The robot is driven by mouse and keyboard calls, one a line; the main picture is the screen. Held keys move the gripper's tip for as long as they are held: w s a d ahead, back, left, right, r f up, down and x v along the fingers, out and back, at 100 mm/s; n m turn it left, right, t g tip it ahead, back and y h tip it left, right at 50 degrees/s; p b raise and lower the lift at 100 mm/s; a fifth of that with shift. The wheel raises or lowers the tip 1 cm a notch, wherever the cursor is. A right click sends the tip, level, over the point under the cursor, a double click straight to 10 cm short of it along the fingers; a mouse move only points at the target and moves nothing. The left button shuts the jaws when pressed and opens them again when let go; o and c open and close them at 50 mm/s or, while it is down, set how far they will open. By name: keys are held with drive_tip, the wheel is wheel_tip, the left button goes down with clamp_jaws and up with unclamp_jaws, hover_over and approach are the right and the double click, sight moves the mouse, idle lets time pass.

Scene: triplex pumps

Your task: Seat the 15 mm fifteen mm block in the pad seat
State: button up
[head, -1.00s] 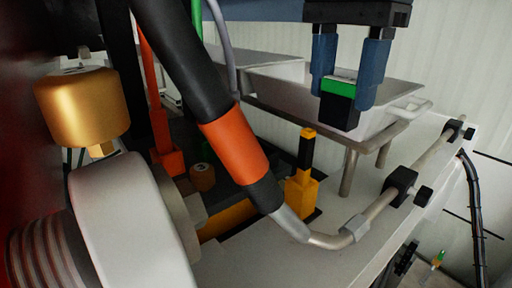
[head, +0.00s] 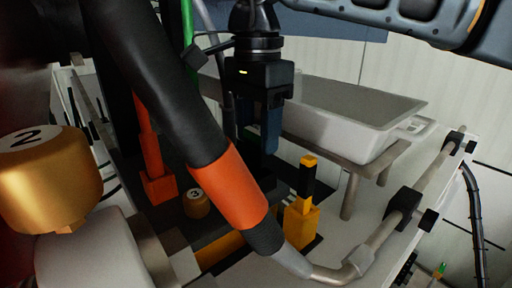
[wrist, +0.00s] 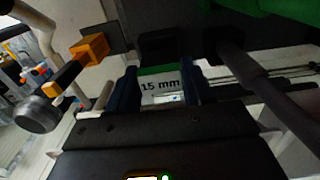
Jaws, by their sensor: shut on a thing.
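My gripper (head: 262,145) is shut on the 15 mm block. It hangs behind the orange-banded black hose in the head view, over the dark area of the pump deck. In the wrist view the block (wrist: 160,87) sits between the two blue fingers (wrist: 160,92), its white face reading "15 mm" and a green band above it. In the head view the block is mostly hidden by the fingers. A dark square patch (wrist: 160,45) lies just beyond the block in the wrist view. I cannot tell whether it is the pad seat, or whether the block touches anything.
The thick black hose with an orange band (head: 230,185) crosses in front of my gripper. A yellow post with a black band (head: 301,210) stands to the right. A grey tray (head: 345,120) is behind. A brass cap marked 2 (head: 45,185) and another marked 3 (head: 196,204) are left.

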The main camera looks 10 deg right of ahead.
sight(256, 153)
drive_tip(key=shift+a+f+p, duration=0.15)
drive_tip(key=shift+f+p, duration=0.15)
drive_tip(key=shift+f, duration=1.8)
drive_tip(key=shift+f, duration=0.15)
drive_tip(key=o, duration=1)
drive_tip(key=shift+o, duration=0.2)
wheel_tip(256, 153, up, 12)
drive_tip(key=shift+r+b, duration=0.2)
drive_tip(key=shift+b, duration=0.2)
